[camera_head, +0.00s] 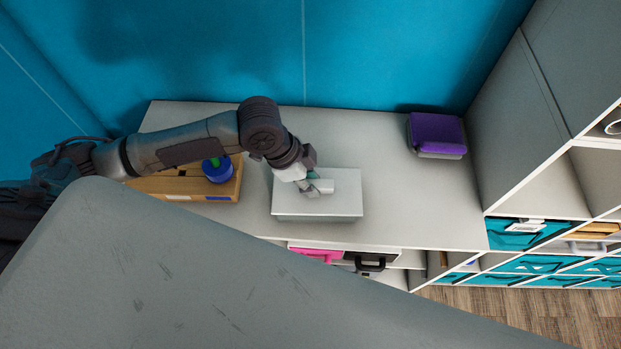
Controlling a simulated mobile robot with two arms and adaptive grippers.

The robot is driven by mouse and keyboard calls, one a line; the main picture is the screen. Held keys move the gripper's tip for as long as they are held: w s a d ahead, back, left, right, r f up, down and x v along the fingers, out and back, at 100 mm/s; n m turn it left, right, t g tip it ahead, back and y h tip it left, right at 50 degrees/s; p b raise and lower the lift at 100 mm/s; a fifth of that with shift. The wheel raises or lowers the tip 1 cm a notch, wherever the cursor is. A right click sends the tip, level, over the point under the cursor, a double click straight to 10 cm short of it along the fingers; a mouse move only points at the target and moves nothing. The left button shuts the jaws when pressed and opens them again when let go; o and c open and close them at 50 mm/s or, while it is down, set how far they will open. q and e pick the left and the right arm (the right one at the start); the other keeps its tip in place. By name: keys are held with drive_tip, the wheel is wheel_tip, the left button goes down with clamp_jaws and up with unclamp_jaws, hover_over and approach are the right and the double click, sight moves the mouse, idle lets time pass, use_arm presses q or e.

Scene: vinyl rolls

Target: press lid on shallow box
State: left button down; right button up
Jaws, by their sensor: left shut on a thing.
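A shallow light grey box (318,217) stands on the grey counter near the middle of the view. Its pale flat lid (345,200) lies over the top and looks level; I cannot tell from this angle whether it is fully seated. My left gripper (319,187) reaches in from the left over the lid and is shut at its middle, on what looks like a small pale handle. The fingers and wrist hide part of the lid's back left area. My right gripper is not in view.
A wooden tray (230,187) with a blue round item (217,173) is left of the box, partly behind my arm. A purple-topped box (437,133) stands at the back right. The counter (420,205) between is clear. Cubby shelves (555,190) rise at right; a large grey surface fills the foreground.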

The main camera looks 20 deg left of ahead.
use_arm(q)
drive_tip(key=shift+p, duration=0.4)
idle(0.3)
drive_tip(key=shift+f, duration=0.15)
idle(0.8)
drive_tip(key=c, duration=0.9)
unclamp_jaws()
drive_tip(key=shift+o, duration=0.5)
drive_tip(key=o, duration=0.4)
